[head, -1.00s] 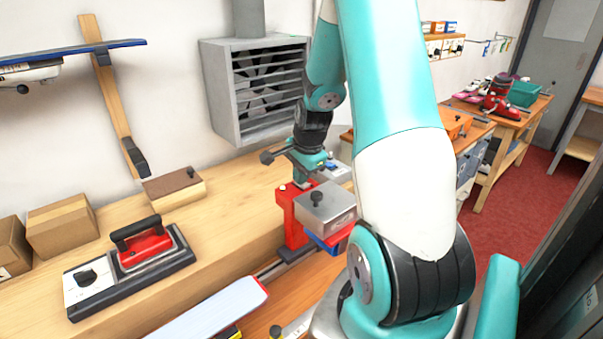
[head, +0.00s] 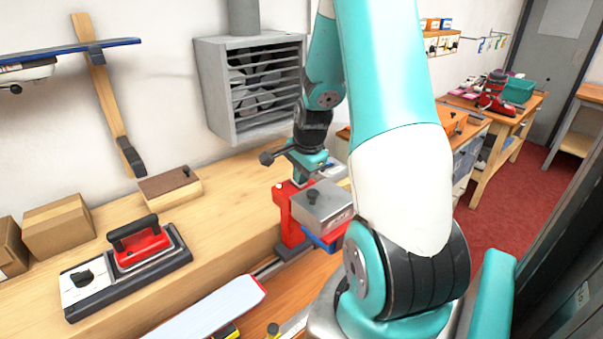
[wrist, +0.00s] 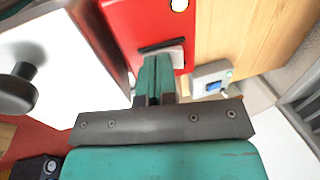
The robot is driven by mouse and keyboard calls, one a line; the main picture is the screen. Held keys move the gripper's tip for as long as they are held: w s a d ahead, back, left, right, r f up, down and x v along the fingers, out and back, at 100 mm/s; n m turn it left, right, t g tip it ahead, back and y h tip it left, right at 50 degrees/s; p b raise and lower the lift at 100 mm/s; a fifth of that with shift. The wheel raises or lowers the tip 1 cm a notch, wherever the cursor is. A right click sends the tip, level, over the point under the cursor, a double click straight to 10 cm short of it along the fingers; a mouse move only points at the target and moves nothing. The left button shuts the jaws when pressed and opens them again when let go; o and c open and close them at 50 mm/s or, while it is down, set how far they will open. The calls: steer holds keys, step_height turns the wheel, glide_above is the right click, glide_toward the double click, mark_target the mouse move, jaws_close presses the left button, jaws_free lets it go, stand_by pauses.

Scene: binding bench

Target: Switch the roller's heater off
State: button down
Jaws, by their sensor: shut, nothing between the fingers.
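The red machine (head: 290,215) with a grey metal block (head: 322,205) on it stands at the right end of the bench; I take it for the roller. In the wrist view its red face (wrist: 130,25) carries a pale switch plate (wrist: 178,55) with a dark bar across it. My gripper (wrist: 160,60) is shut and empty, its fingertips over this plate. I cannot tell whether they touch it, and they hide part of it. In the head view my gripper (head: 302,180) is down at the machine's top. The switch's position cannot be read.
A small grey box with a blue button (wrist: 213,87) and green light sits right of my fingers in the wrist view. A red-bodied tool on a black-and-white base (head: 140,245), cardboard boxes (head: 58,226) and a wood block (head: 170,184) lie on the bench. A vent (head: 250,85) hangs behind.

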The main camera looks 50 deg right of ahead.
steer(key=p+v, duration=0.2)
steer(key=v, duration=0.1)
steer(key=p+v, duration=0.2)
steer(key=shift+s+f, duration=0.1)
steer(key=shift+s, duration=0.25)
steer(key=s+a+r+b, duration=0.1)
steer(key=s+r+b, duration=0.2)
steer(key=r, duration=0.5)
steer(key=shift+s, duration=0.5)
steer(key=w+a+n+y+b, duration=0.3)
steer(key=a+n, duration=1)
steer(key=a, duration=0.7)
steer(key=s+a+n+g+y+b, duration=0.1)
steer(key=s+a+n, duration=0.4)
steer(key=a+n, duration=0.2)
steer(key=s+a+f+n+g+b, duration=0.1)
steer(key=s+a+n+b, duration=0.1)
steer(key=s+a+n, duration=0.4)
steer(key=a+n, duration=0.1)
steer(key=a, duration=0.2)
steer(key=shift+a+f+n+y, duration=0.2)
steer(key=shift+f+n+y, duration=0.15)
steer(key=shift+n+y, duration=0.05)
steer(key=shift+s, duration=0.2)
